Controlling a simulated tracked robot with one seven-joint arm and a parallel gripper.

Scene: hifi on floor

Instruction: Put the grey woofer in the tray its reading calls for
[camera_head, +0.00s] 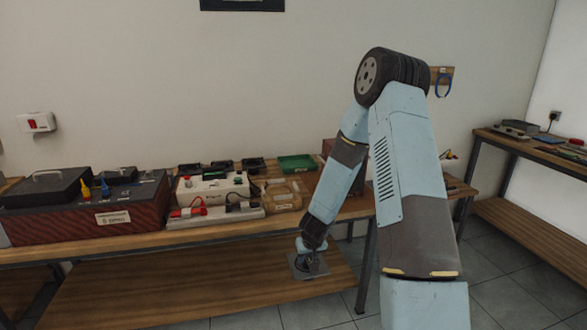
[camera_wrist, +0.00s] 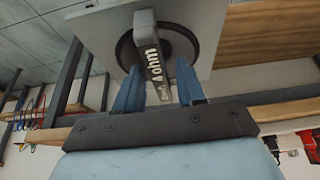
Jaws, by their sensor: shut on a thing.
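The grey woofer (camera_head: 316,271) has a square plate and a dark round cone. It hangs from my gripper (camera_head: 309,247), low in front of the bench and over its lower shelf in the head view. In the wrist view my gripper (camera_wrist: 160,88) has its two blue fingers shut on a grey bar across the woofer (camera_wrist: 205,18). The bar reads "4 ohm", with smaller text I cannot make out. Small black trays (camera_head: 222,166) and a green tray (camera_head: 297,163) stand at the back of the bench. I cannot read any tray labels.
A white instrument (camera_head: 212,187) and a strip with red and black leads (camera_head: 214,215) stand on the bench. A wooden box (camera_head: 283,195) is beside them. A dark red case (camera_head: 92,214) fills the bench's left. The lower shelf (camera_head: 190,290) looks clear.

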